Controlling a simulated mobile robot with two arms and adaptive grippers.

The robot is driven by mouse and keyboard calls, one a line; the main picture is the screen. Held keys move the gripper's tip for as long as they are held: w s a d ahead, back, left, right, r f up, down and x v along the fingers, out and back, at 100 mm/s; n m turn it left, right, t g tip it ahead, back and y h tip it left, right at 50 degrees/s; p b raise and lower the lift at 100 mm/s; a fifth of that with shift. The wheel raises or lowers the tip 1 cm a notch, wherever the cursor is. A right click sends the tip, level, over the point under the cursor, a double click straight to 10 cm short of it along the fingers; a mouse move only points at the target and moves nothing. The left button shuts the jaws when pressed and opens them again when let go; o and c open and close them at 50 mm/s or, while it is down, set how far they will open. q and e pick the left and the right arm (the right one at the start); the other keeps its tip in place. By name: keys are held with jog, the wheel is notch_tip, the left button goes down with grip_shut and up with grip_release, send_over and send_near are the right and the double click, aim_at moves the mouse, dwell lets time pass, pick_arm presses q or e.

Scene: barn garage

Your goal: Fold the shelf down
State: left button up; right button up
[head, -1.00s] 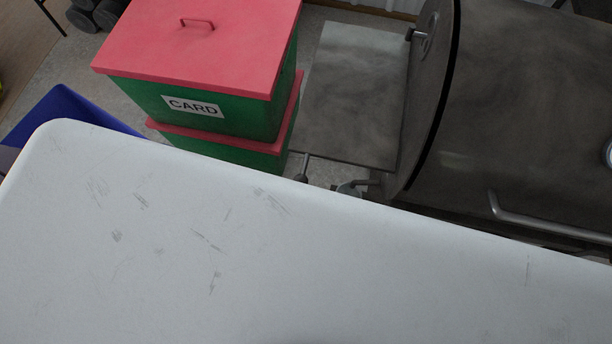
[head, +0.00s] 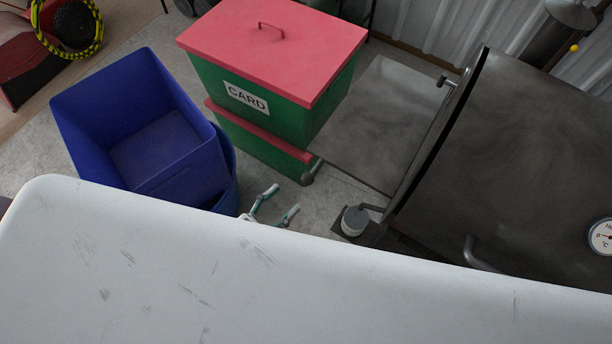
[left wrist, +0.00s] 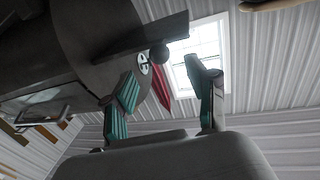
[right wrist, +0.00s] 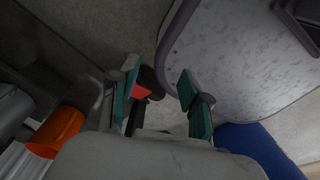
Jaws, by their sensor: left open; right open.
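The shelf (head: 378,112) is a grey metal plate on the left side of a dark barrel-shaped smoker (head: 520,165). In the head view it stands out level from the smoker, next to the green bins. A rod with a dark knob (head: 311,173) is at its near left corner. My left gripper (head: 277,203) is open and empty, below and left of this knob, beyond the table edge. In the left wrist view the shelf's dark underside (left wrist: 140,38) and its knob show above my open left fingers (left wrist: 162,72). My right gripper (right wrist: 158,88) is open and empty, seen only in the right wrist view.
A white table (head: 250,290) fills the front and hides my arms. Green bins with red lids (head: 270,50) stand close left of the shelf. A blue bin (head: 140,125) stands further left. An orange object (right wrist: 58,130) shows in the right wrist view.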

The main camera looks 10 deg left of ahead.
aim_at(307, 180)
pick_arm(q)
jog(key=p+x, duration=0.1)
jog(key=x, duration=0.7)
jog(key=shift+w+d, duration=0.1)
jog(key=shift+d, duration=0.05)
grip_shut()
